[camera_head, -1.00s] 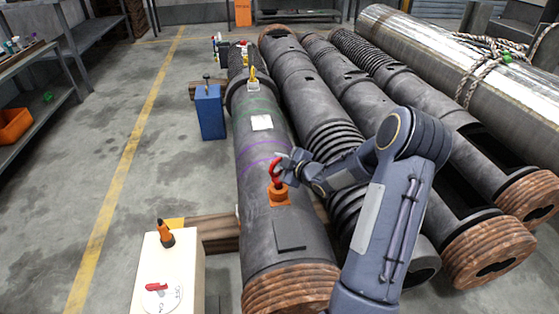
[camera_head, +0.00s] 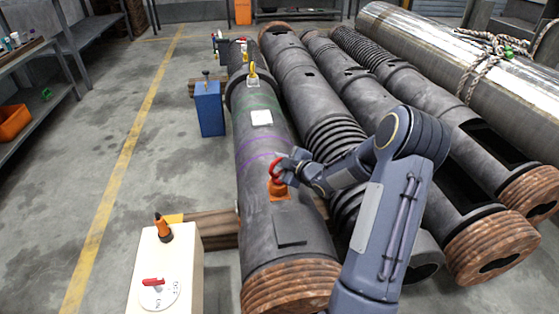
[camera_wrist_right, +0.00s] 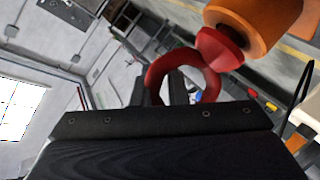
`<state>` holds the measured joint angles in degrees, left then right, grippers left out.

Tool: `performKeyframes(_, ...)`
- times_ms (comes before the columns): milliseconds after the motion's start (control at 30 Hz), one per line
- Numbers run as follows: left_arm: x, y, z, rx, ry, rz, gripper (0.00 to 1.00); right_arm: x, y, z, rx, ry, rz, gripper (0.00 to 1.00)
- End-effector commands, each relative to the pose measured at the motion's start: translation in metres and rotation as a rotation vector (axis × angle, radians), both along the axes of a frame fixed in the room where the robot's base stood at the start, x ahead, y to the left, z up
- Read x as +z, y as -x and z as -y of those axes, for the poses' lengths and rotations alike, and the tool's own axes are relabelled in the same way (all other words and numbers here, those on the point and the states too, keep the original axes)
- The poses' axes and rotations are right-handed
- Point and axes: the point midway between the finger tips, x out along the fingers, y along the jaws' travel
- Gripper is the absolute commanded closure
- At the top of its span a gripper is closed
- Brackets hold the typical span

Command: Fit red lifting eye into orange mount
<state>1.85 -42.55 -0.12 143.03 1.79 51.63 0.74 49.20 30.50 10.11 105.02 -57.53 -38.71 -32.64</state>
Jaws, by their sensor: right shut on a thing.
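The red lifting eye (camera_head: 274,168) stands roughly upright at the top of the orange mount (camera_head: 279,191) on the leftmost dark barrel (camera_head: 262,218). My right gripper (camera_head: 284,162) is shut on the eye's ring from the right side. In the right wrist view, the red ring (camera_wrist_right: 211,82) is between my fingers (camera_wrist_right: 166,90), which it partly hides. Its flared red collar meets the orange mount (camera_wrist_right: 262,22), with a dark band at the joint. I cannot tell how deep the shank sits. My left gripper is out of view.
A pale box (camera_head: 165,262) with a red-handled switch and an orange fitting stands at front left. A blue box (camera_head: 209,108) stands beside the barrel. More dark barrels (camera_head: 325,118) lie close on the right.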

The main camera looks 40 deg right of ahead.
Motion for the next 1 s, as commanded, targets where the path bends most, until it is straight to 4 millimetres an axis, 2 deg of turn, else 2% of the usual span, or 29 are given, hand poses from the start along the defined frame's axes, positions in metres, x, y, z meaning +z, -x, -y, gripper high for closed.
performKeyframes(133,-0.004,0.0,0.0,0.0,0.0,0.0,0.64,-0.004,0.0,0.0,0.001,0.0,0.002,1.0)
performKeyframes(167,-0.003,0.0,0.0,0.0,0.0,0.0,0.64,-0.002,0.0,0.0,0.0,0.0,0.003,0.83)
performKeyframes(333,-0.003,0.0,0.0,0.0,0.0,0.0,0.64,-0.002,0.0,0.0,0.0,0.0,0.001,0.62)
performKeyframes(667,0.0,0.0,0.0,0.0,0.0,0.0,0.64,-0.001,0.004,0.0,-0.001,0.0,-0.002,0.62)
performKeyframes(1000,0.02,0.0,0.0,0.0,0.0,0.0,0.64,0.016,0.056,0.001,-0.002,0.0,-0.001,0.62)
